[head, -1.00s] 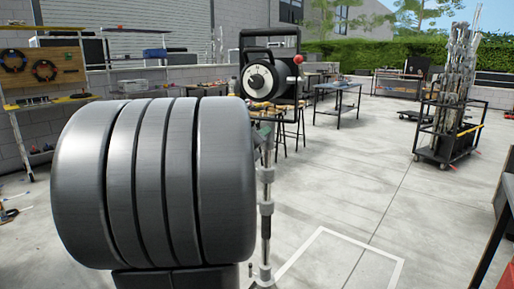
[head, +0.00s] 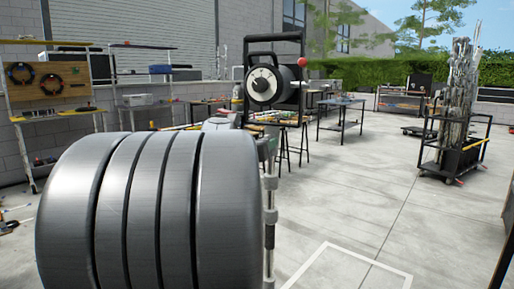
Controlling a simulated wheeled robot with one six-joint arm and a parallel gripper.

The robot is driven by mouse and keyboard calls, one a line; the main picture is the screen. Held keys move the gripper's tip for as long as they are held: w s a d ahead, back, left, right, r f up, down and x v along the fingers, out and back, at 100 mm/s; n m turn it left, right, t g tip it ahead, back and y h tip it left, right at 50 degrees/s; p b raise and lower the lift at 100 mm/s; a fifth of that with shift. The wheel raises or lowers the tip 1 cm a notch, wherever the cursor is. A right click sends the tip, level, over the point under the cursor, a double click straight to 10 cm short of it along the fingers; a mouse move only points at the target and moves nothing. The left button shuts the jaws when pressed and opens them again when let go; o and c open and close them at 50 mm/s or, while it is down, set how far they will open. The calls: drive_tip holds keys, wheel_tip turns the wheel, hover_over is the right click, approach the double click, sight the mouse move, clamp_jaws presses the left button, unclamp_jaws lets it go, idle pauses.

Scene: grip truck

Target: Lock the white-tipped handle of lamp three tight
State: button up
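One lamp-like unit (head: 264,84) shows in the head view, just above and beyond a large grey banded cylinder. It has a black body in a black frame, a pale round dial on its face and a red knob (head: 302,62) at its right. I cannot tell whether it is lamp three. No white-tipped handle can be made out. My gripper is not in view. The large cylinder (head: 135,215) fills the lower left and hides what lies behind it.
A jointed metal post (head: 269,210) stands along the cylinder's right side. A wheeled rack of poles (head: 459,130) is at the right. Work tables (head: 342,118) stand farther back. A shelf with a wooden tool board (head: 50,85) is at the left. The concrete floor (head: 370,220) is clear at centre right.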

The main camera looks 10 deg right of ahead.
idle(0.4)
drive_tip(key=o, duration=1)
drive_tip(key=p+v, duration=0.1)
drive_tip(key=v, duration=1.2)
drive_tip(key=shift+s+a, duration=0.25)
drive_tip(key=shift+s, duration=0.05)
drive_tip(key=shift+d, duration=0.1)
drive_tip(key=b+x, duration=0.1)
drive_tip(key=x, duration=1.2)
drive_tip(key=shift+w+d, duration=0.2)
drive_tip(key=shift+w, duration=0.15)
